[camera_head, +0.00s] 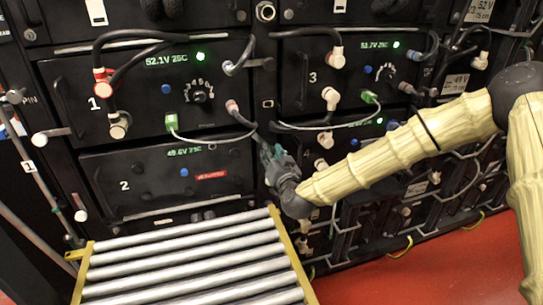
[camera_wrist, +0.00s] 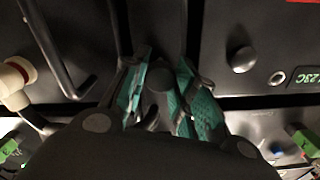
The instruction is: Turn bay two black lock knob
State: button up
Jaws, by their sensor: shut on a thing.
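Bay two (camera_head: 125,187) is the black lower-left panel marked 2, with a green readout (camera_head: 184,153) and a red label. My gripper (camera_head: 270,155) is at the dark upright post right of this panel, and its fingertips are hard to make out there. In the wrist view my gripper (camera_wrist: 160,88) has its green-padded fingers on both sides of a dark round black knob (camera_wrist: 160,77), closed on it. The knob is on the dark post beside bay two. Its turn angle cannot be told. Another round black knob (camera_wrist: 241,59) stands clear of the fingers on the panel to the right.
A roller table (camera_head: 190,262) with yellow side rails stands in front of bay two. Bay one (camera_head: 75,90) above has cables and a dial. In the wrist view a black handle (camera_wrist: 48,50) is at left.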

jog(key=shift+w+r+m+b, duration=0.15)
jog(key=shift+m+b, duration=0.5)
jog(key=shift+m, duration=1.45)
jog(key=shift+r+m, duration=0.1)
jog(key=shift+m, duration=0.6)
